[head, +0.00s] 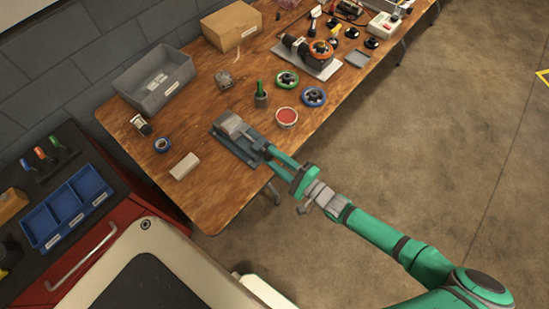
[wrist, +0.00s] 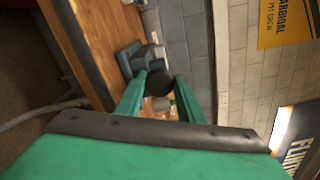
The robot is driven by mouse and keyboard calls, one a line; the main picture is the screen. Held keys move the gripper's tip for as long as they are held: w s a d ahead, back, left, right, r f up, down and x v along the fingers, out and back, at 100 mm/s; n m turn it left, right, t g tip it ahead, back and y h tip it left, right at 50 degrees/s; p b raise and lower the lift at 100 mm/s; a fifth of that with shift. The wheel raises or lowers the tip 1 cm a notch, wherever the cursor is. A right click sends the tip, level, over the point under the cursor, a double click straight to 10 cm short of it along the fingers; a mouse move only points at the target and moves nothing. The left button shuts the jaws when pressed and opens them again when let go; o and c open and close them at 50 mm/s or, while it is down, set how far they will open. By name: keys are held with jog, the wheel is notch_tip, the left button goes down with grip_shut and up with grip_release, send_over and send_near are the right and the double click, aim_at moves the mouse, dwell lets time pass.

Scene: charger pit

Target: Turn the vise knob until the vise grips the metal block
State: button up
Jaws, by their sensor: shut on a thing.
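The blue-grey vise (head: 224,140) lies near the front edge of the wooden table, with a lighter grey metal block (head: 233,125) at its jaws. In the wrist view the vise (wrist: 128,58) shows beyond the round black knob (wrist: 159,82). My gripper (head: 264,150) reaches in from the lower right at the vise's near end. Its two green fingers (wrist: 160,92) are shut on the knob, one on each side. The knob is mostly hidden by the fingers in the head view. I cannot tell whether the jaws touch the block.
A red-topped round tin (head: 286,117), a green-handled tool in a cup (head: 260,97) and green and blue wheels (head: 314,97) stand right of the vise. A pale block (head: 184,166) lies left. A grey bin (head: 152,82) stands behind. The floor at right is clear.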

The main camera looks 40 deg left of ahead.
jog(key=shift+m, duration=0.7)
jog(key=o, duration=1)
jog(key=shift+d, duration=0.1)
jog(key=d, duration=1)
jog(key=shift+s+d, duration=0.35)
jog(key=shift+s, duration=0.05)
